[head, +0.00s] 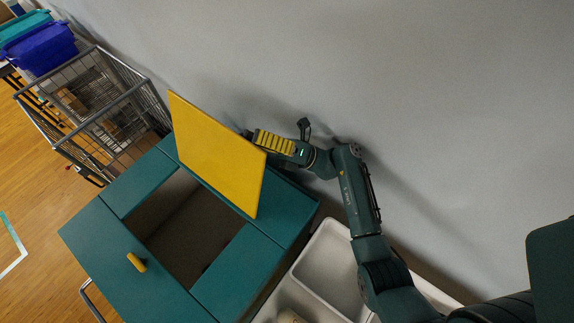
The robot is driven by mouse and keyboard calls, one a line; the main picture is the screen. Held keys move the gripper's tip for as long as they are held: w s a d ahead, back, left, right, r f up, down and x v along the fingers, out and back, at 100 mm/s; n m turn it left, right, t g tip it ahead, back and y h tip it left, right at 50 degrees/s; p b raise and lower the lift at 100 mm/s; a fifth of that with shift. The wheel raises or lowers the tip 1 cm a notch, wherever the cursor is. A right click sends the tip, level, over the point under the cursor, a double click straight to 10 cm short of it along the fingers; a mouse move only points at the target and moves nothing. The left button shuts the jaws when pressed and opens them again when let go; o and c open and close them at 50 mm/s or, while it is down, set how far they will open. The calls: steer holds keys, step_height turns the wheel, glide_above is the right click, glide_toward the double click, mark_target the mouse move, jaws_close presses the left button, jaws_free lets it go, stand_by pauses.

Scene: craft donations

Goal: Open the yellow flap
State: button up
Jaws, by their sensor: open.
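The yellow flap (215,155) stands raised at a steep angle on the teal box (240,270), along the edge nearest the wall. The rectangular opening (185,225) under it is uncovered, and its brown inside shows. My gripper is behind the flap, on the wall side. Its fingertips are hidden by the flap; only its yellow-ribbed body shows beside the flap's right part. I cannot tell whether it touches the flap.
A small yellow handle (136,262) sits on the box's front left. A wire cage cart (100,105) stands at the upper left, with blue bins (42,48) beyond. A white tray (330,265) lies right of the box. The grey wall (400,60) is close behind my arm.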

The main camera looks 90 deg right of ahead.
steer(key=s+a+f+b, duration=0.1)
steer(key=s+a+f, duration=0.2)
steer(key=s+f, duration=0.2)
step_height(320, 180, down, 4)
steer(key=shift+s+a+r, duration=0.1)
steer(key=shift+s+a, duration=0.2)
steer(key=shift+a, duration=0.1)
stand_by(0.6)
steer(key=shift+r, duration=0.1)
